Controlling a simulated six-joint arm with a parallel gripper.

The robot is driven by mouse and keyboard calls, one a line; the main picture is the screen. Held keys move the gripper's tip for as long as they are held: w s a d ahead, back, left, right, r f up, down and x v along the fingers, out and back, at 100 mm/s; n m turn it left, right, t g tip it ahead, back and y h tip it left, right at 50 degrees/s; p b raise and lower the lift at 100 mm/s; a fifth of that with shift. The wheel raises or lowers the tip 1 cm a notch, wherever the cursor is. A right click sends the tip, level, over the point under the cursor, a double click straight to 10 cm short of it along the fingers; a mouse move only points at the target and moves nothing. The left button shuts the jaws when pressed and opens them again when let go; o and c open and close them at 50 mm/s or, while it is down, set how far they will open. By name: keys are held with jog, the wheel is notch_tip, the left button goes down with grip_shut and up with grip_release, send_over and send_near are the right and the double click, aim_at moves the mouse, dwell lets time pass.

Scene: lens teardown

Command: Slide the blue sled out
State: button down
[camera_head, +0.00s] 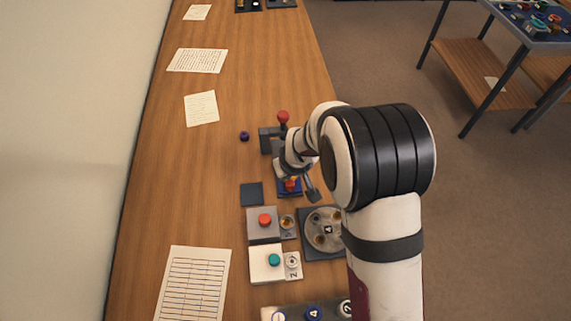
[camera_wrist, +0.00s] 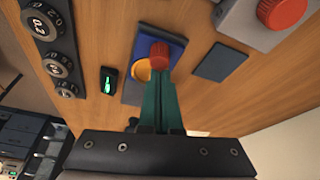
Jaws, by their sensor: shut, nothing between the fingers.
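The blue sled (camera_wrist: 175,42) lies on a grey base below my gripper in the wrist view. A red knob (camera_wrist: 160,54) stands on it, with a yellow-orange round piece (camera_wrist: 142,70) beside the knob. In the head view the blue sled (camera_head: 291,193) shows partly below my wrist, with red on top. My gripper (camera_wrist: 160,76) is shut and empty. Its teal fingertips overlap the near side of the red knob in the wrist view; I cannot tell whether they touch it. The fingers hide part of the sled.
A dark square pad (camera_wrist: 222,63) lies beside the sled. A grey box with a red button (camera_head: 264,221) and a round dial plate (camera_head: 325,230) stand nearby. A dark stand with a red ball knob (camera_head: 283,117) is behind. The table's left side is mostly clear except papers.

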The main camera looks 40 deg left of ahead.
jog(key=shift+s+d, duration=0.1)
jog(key=v, duration=1)
jog(key=d+r+m+h, duration=0.1)
jog(key=d+r+m, duration=0.4)
jog(key=d, duration=0.7)
jog(key=s+d+r+m+g, duration=0.1)
jog(key=s+d+r+m, duration=0.1)
jog(key=s+d+m, duration=0.4)
jog(key=s+d+r+m+g, duration=0.1)
jog(key=s+d+r+m, duration=0.1)
jog(key=s+d+m, duration=0.4)
jog(key=s+d, duration=0.4)
jog(key=d, duration=0.2)
jog(key=shift+m+h, duration=0.3)
